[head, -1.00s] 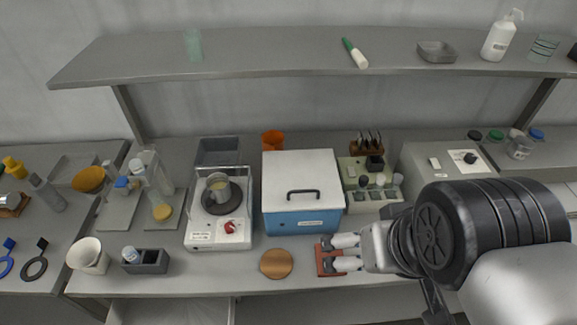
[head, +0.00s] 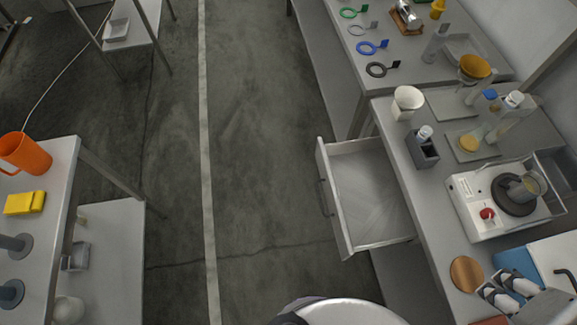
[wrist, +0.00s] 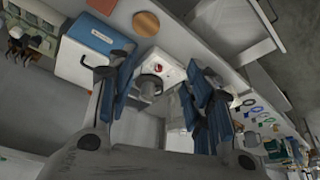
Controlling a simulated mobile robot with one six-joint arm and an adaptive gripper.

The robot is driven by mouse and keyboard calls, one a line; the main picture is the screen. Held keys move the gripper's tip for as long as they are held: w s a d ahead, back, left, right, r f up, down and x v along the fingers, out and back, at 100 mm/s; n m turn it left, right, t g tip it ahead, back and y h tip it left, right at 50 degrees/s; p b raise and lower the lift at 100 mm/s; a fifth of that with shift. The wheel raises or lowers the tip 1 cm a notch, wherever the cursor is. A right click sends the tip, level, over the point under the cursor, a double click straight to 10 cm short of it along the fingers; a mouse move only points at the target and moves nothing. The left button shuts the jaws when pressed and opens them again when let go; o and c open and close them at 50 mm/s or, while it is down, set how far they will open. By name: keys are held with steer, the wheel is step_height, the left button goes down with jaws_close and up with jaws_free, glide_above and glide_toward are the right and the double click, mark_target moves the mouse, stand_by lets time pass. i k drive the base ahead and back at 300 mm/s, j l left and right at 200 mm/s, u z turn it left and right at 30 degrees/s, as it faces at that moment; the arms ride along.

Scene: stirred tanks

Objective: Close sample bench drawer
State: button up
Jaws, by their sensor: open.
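The sample bench drawer (head: 372,192) is pulled out from the front of the grey bench on the right in the head view. Its tray is empty and its handle (head: 325,197) faces left, over the floor. In the wrist view the drawer (wrist: 255,25) shows at the upper right, partly cut off by the frame. My gripper (head: 494,285) is over the bench top at the lower right of the head view, beyond the drawer and apart from it. In the wrist view my gripper (wrist: 160,95) has its fingers spread wide, with nothing held between them.
On the bench stand a wooden disc (head: 467,274), a white stirrer (head: 490,208), a grey holder (head: 422,149), a white cup (head: 406,102) and a blue box (head: 530,264). A side table (head: 50,170) with an orange mug (head: 24,153) stands left. The floor between is clear.

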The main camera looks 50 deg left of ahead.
mark_target(369, 208)
steer(key=u, duration=1.6)
steer(key=i+j, duration=0.1)
steer(key=i+j+z, duration=0.1)
steer(key=j, duration=0.2)
